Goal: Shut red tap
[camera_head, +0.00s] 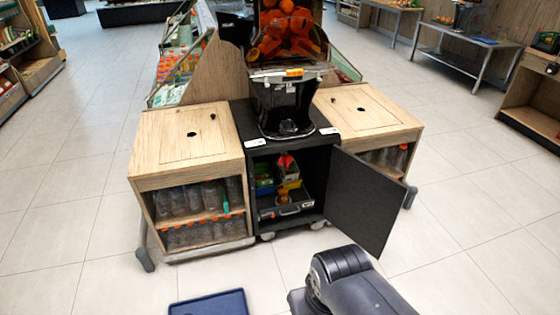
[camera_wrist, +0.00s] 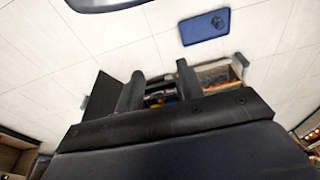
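The black orange juicer (camera_head: 285,105) stands on a dark cabinet, with oranges (camera_head: 290,35) behind its clear upper cover. A small orange part (camera_head: 294,72) shows on the juicer's front. I cannot make out a red tap for certain. A small red item (camera_head: 284,160) shows inside the open cabinet, too small to identify. My arm (camera_head: 350,285) shows at the bottom of the head view. In the wrist view my gripper (camera_wrist: 159,78) has its two dark fingers apart with nothing visible between them. It is well short of the juicer.
The black cabinet door (camera_head: 362,200) hangs open to the right. Wooden counters (camera_head: 185,140) with bottles below flank the cabinet. A blue tray (camera_head: 210,303) lies on the floor in front and shows in the wrist view (camera_wrist: 205,27). Tiled floor is clear to both sides.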

